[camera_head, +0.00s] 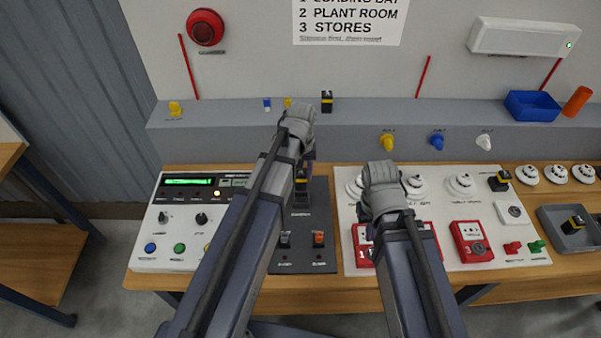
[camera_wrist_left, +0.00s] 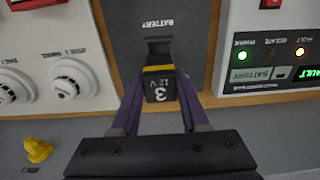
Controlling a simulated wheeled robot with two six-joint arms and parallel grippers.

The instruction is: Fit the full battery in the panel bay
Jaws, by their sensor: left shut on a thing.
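My left gripper (camera_head: 304,160) is shut on a black battery (camera_wrist_left: 160,90) with a yellow band, marked "3" and "12 V"; its two purple fingers (camera_wrist_left: 160,80) flank it in the left wrist view. The battery also shows below the gripper in the head view (camera_head: 301,181). The dark panel (camera_head: 318,262) has a bay (camera_wrist_left: 157,46) marked "BATTERY", right at the far end of the held battery in the wrist view. I cannot tell whether the battery is inside the bay or just above it. My right gripper (camera_head: 383,190) is over the white board; its fingers are hidden.
Other black batteries are on the ledge (camera_head: 327,101), on the white board (camera_head: 499,181) and in the grey tray (camera_head: 573,225). The control panel (camera_head: 190,220) at left has a green display and a lit amber lamp. Red call points (camera_head: 471,241) and white detectors stand at right.

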